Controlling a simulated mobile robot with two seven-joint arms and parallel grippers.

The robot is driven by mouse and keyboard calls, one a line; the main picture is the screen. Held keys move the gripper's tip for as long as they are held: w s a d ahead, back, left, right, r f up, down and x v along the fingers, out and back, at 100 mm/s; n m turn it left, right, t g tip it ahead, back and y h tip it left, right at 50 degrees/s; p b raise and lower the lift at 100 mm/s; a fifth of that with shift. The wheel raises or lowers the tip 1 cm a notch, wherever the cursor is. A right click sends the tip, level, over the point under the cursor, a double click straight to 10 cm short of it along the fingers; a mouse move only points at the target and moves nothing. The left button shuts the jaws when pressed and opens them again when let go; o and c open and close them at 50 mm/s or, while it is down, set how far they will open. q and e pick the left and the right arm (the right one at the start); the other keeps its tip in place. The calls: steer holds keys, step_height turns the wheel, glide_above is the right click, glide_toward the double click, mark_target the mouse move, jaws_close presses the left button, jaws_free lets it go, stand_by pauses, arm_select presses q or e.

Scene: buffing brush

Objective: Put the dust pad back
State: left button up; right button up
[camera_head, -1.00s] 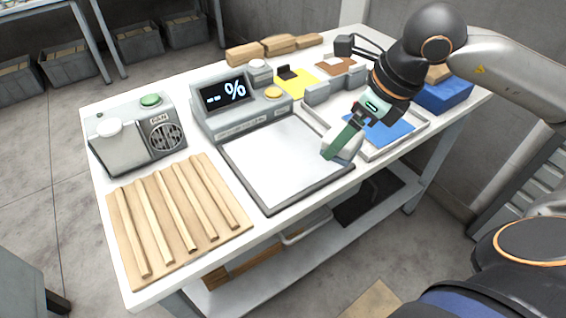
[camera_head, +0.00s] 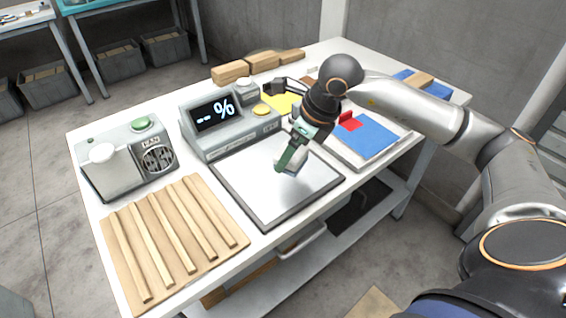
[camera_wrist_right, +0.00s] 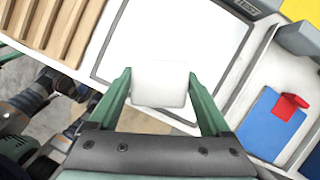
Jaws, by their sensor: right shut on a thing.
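My right gripper (camera_head: 283,166) is shut on a pale, whitish pad (camera_wrist_right: 160,83), which I take to be the dust pad. The pad sits between the green fingers in the wrist view and is partly hidden by a finger in the head view (camera_head: 294,158). It is over the right part of the flat grey plate (camera_head: 262,195); I cannot tell whether it touches the plate. A shallow tray (camera_head: 345,160) to the right holds a blue sheet (camera_head: 368,140) and a small upright red piece (camera_head: 350,121). My left gripper is not in view.
A display unit (camera_head: 225,140) with a yellow button stands behind the plate. A grey machine (camera_head: 128,160) with a green button and a board (camera_head: 205,270) with several wooden strips are at left. Wooden blocks (camera_head: 262,62) lie at the back; a grey block (camera_wrist_right: 301,38) is near the tray.

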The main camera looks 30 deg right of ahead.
mark_target(303, 151)
steer(key=w+f, duration=0.2)
steer(key=f, duration=0.1)
steer(key=shift+w, duration=0.25)
steer(key=shift+w+f, duration=0.15)
steer(key=shift+f, duration=0.75)
steer(key=shift+w+f, duration=0.1)
steer(key=shift+f, duration=0.8)
steer(key=shift+f, duration=0.1)
steer(key=shift+f, duration=0.15)
steer(key=o, duration=1)
steer(key=shift+r, duration=0.4)
steer(key=v, duration=1.1)
steer(key=shift+s+r, duration=0.2)
steer(key=shift+r, duration=0.15)
